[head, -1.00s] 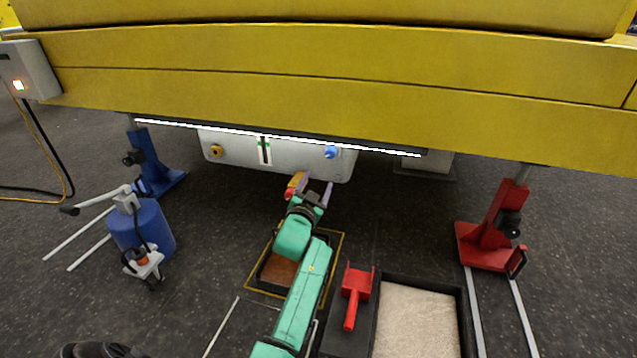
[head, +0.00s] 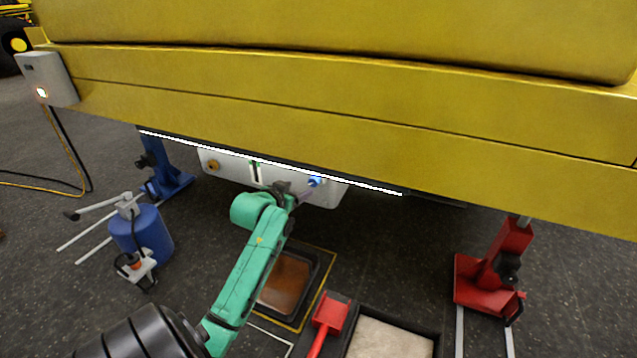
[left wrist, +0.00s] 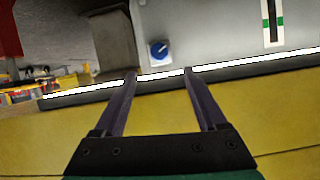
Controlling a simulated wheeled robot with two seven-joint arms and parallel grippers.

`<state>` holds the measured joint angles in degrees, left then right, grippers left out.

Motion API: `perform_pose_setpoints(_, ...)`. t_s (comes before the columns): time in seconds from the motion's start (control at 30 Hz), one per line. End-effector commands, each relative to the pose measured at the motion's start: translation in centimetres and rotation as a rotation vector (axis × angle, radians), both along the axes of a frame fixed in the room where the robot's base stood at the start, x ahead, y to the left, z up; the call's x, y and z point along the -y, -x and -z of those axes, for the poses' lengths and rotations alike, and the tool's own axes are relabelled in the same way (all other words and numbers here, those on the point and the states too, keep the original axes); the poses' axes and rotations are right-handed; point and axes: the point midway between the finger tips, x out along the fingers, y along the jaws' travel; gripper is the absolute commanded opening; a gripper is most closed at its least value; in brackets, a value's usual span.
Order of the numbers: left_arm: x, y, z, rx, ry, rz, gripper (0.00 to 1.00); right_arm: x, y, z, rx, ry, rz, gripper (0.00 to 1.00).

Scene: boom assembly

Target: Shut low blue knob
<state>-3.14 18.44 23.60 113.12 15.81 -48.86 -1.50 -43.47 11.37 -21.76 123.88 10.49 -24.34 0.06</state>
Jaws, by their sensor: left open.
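The blue knob (head: 315,181) sits on the right part of the pale grey panel (head: 235,168) under the yellow boom. In the left wrist view the knob (left wrist: 160,50) is round with a light pointer mark. My left gripper (head: 303,194) is open and empty, close to the knob in the head view. In the left wrist view its fingertips (left wrist: 160,72) are spread, and the knob shows beyond the gap between them, not gripped. My right gripper is not in view.
The yellow boom (head: 330,110) hangs low over the panel, with a white-lit strip (head: 270,162) along its lower edge. A yellow-orange knob (head: 213,165) is on the panel's left. Blue (head: 165,170) and red (head: 490,270) stands flank it. A brown-filled tray (head: 287,280) lies on the floor.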

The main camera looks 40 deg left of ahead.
Motion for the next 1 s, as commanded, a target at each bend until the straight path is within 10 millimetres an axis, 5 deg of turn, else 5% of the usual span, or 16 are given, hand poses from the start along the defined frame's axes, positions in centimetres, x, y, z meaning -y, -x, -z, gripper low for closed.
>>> perform_pose_setpoints(0.4,-2.8,-8.5,4.0,0.003,0.0,-0.001,0.74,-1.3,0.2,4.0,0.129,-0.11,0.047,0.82)
perform_pose_setpoints(0.73,-3.1,-9.3,4.0,0.002,-0.002,0.0,0.74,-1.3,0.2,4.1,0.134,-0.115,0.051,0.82)
perform_pose_setpoints(0.77,-3.1,-9.3,4.0,0.002,-0.002,0.0,0.7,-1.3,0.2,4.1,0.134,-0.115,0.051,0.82)
perform_pose_setpoints(0.93,-3.1,-9.3,4.0,0.002,-0.001,-0.001,0.05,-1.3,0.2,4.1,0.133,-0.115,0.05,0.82)
perform_pose_setpoints(1.0,-3.0,-9.3,4.0,0.002,-0.001,-0.001,0.0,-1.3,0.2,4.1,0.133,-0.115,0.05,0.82)
